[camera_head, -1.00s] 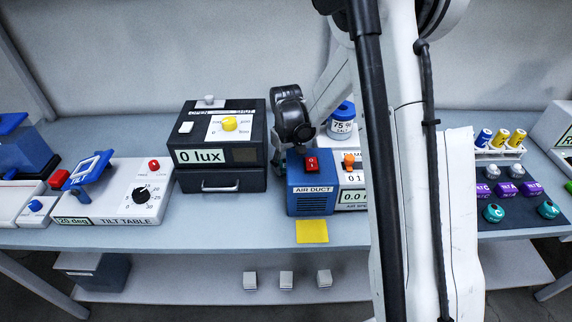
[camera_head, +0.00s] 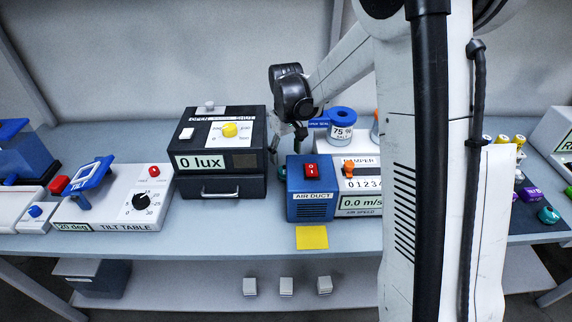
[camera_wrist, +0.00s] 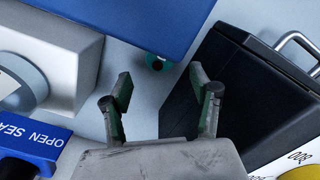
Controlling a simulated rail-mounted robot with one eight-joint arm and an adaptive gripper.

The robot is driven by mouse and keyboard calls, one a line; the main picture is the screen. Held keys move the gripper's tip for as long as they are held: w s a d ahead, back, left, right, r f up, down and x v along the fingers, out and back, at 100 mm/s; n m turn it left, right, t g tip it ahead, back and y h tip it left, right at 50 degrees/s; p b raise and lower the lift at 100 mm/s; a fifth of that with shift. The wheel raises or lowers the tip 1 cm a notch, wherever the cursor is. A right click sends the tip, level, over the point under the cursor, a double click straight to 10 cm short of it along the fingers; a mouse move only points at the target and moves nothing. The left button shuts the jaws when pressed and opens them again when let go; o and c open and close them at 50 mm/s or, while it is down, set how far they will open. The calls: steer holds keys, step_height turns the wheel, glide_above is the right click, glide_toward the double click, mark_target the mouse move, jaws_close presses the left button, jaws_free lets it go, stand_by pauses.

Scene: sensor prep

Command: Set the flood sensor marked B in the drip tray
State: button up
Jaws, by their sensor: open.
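My gripper (camera_wrist: 160,82) is open and empty, pointing down into the gap between the black lux box and the blue air duct box. In the head view my gripper (camera_head: 287,143) is low behind that gap. A small round teal piece (camera_wrist: 157,62) lies just beyond my fingertips in the wrist view, partly covered by the blue box edge; I cannot read a mark on it. Another teal round piece (camera_head: 548,215) sits on the dark mat at the right; its mark is unreadable. I cannot make out a drip tray in either view.
The black lux box (camera_head: 220,180) and blue air duct box (camera_head: 312,187) stand close on each side. The tilt table (camera_head: 110,210) is at the left. My arm hides much of the right side.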

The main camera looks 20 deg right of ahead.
steer(key=shift+m+t, duration=0.4)
steer(key=shift+t, duration=0.5)
steer(key=s+r, duration=0.2)
steer(key=r, duration=0.1)
steer(key=s+r, duration=0.2)
steer(key=r, duration=0.2)
steer(key=s+a+r, duration=0.1)
steer(key=s+r, duration=0.1)
steer(key=r, duration=0.2)
steer(key=shift+s+a+r, duration=0.1)
steer(key=shift+s+r, duration=0.15)
steer(key=shift+s, duration=0.05)
steer(key=s+a+r+m+t, duration=0.1)
steer(key=s+r+t, duration=0.1)
steer(key=s, duration=0.8)
steer(key=s+a+r+m+t, duration=0.1)
steer(key=s+r+t, duration=0.1)
steer(key=s, duration=0.8)
steer(key=shift+r+t, duration=0.25)
steer(key=shift+t, duration=0.25)
steer(key=shift+o, duration=0.4)
steer(key=shift+s+a+f, duration=0.15)
steer(key=shift+s, duration=0.35)
steer(key=shift+w, duration=0.1)
